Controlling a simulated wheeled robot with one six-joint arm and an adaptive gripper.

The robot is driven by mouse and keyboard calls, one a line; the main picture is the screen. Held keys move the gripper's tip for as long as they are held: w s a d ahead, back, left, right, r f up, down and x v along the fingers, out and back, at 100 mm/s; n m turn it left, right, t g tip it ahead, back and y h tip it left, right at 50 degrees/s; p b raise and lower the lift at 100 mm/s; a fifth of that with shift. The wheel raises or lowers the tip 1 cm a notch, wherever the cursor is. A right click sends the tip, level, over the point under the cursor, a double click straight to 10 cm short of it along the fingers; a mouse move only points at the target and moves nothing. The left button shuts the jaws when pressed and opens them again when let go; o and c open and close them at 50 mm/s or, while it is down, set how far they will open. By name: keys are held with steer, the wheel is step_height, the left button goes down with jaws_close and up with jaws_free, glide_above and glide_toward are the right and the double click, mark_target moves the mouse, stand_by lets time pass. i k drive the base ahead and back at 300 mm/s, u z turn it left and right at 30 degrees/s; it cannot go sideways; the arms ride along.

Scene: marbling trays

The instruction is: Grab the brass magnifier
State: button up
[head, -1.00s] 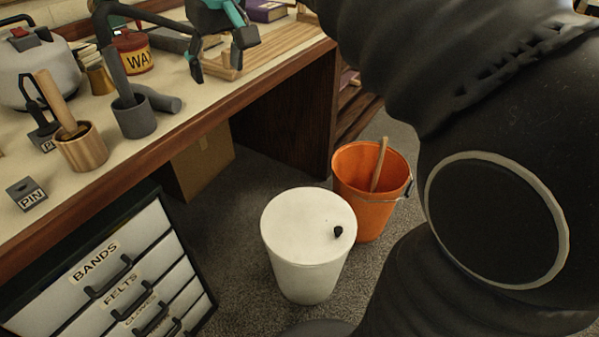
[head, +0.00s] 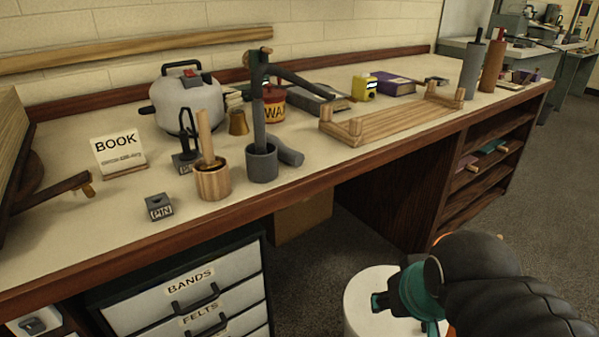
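I see no thing that is clearly a magnifier with a lens. A small brass-coloured, flared piece (head: 238,123) stands on the bench behind the wooden cup, beside the red wax tin; at this size I cannot tell whether it is the brass magnifier. My gripper (head: 394,298), with teal and black parts, is at the lower right, in front of the bench and over the white bin in the picture. It is far from the brass piece. Its fingers are small and partly hidden, so I cannot tell whether they are open. I see nothing held.
The bench (head: 330,185) holds a grey pot (head: 187,103), a wooden cup (head: 213,182), a grey mortar (head: 262,165), a wax tin (head: 273,105), a wooden frame (head: 390,125) and a BOOK sign (head: 119,152). Drawers (head: 205,290) stand below. A white bin (head: 365,290) is on the floor.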

mark_target(238, 126)
steer(key=z, duration=2.3)
steer(key=k, duration=1.15)
steer(key=u, duration=1.35)
